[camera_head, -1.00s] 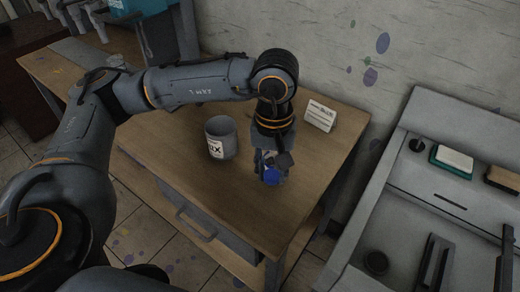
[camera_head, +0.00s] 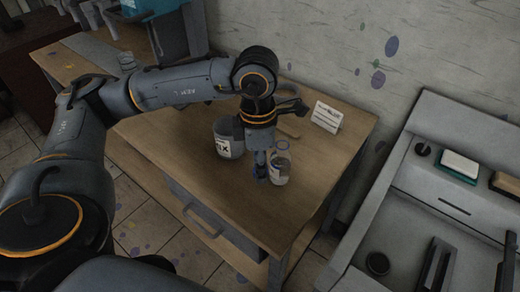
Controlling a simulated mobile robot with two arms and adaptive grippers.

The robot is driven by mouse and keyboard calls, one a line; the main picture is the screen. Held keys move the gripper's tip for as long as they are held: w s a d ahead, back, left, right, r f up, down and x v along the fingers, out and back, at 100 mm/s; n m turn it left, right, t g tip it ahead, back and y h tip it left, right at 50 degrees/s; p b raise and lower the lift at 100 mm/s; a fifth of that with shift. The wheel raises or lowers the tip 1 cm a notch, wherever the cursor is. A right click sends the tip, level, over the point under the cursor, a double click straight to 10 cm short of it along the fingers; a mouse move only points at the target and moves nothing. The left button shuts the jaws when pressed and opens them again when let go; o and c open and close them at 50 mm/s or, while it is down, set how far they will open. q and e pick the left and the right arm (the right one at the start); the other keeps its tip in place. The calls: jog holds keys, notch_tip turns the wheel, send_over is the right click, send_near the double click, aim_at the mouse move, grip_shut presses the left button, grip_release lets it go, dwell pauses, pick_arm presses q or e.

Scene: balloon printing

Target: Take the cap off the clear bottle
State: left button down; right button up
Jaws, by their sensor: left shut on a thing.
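The clear bottle (camera_head: 280,168) stands upright on the wooden table, with a bluish rim at its top and no cap on it. My left gripper (camera_head: 260,172) points down just left of the bottle. It is shut on the blue cap (camera_head: 261,173), which is mostly hidden by the fingers. I cannot tell whether the cap touches the table. My right gripper is not in view.
A grey pot with a white label (camera_head: 229,140) stands left of the gripper. A white card (camera_head: 327,117) stands at the back right. The wooden table (camera_head: 235,208) is clear in front. A grey sink unit (camera_head: 405,215) is to the right.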

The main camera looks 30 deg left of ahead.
pick_arm(q)
jog(key=n, duration=0.2)
jog(key=a+n, duration=0.1)
jog(key=n, duration=0.1)
jog(key=shift+s+r, duration=0.15)
jog(key=shift+s, duration=0.05)
jog(key=s+a+r+n+p, duration=0.1)
jog(key=a+n, duration=0.2)
jog(key=n, duration=1.1)
jog(key=s+a+r+n+p, duration=0.1)
jog(key=a+n+p, duration=0.1)
jog(key=n, duration=1.1)
jog(key=shift+n, duration=0.5)
jog(key=w+f+p, duration=0.1)
jog(key=w+f, duration=0.2)
jog(key=w, duration=0.1)
jog(key=w+f+p, duration=0.1)
jog(key=w+f, duration=0.2)
jog(key=w, duration=0.1)
jog(key=w+f+p, duration=0.1)
jog(key=w+f, duration=0.2)
jog(key=w, duration=0.2)
jog(key=shift+a+f+p, duration=0.35)
jog(key=shift+a, duration=0.05)
jog(key=shift+w+f, duration=0.15)
jog(key=shift+f, duration=0.05)
notch_tip(320, 180, down, 3)
jog(key=shift+w+r+p, duration=0.1)
jog(key=shift+p, duration=0.8)
jog(key=shift+f, duration=0.3)
